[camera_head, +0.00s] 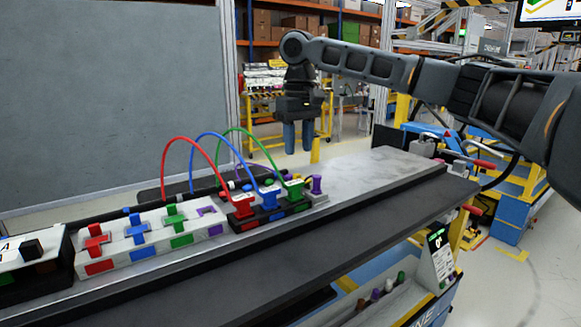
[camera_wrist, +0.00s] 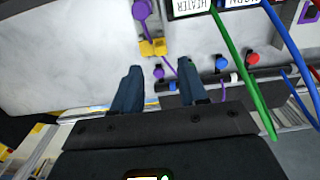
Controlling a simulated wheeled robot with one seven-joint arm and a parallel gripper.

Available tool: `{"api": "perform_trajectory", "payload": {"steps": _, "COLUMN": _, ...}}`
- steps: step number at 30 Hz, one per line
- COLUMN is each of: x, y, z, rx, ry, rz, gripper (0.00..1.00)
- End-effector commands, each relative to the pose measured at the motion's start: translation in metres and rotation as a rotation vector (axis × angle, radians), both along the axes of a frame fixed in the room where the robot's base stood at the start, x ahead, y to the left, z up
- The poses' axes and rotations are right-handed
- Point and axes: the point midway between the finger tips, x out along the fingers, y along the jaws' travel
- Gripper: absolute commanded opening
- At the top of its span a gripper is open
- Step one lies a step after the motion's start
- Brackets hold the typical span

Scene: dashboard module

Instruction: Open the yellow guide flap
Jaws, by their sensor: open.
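The yellow guide flap (camera_wrist: 153,47) shows in the wrist view as a small yellow piece on the pale worktop, beside the purple cable (camera_wrist: 168,65). The flap lies ahead of the fingertips. Whether it is touching them I cannot tell.
Red, blue and green plugs with arching cables stand in a connector block (camera_head: 270,210) left of the purple plug (camera_head: 316,184). A white block (camera_head: 150,240) with coloured connectors lies farther left. The worktop (camera_head: 375,168) right of the purple plug is bare.

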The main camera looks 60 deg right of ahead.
Motion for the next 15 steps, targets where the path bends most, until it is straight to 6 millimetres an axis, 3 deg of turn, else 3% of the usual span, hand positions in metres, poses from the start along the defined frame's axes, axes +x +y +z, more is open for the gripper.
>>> {"api": "perform_trajectory", "payload": {"steps": 15, "x": 0.0, "y": 0.0, "z": -0.067, "rx": 0.001, "ry": 0.001, "rz": -0.002, "gripper": 0.43}}
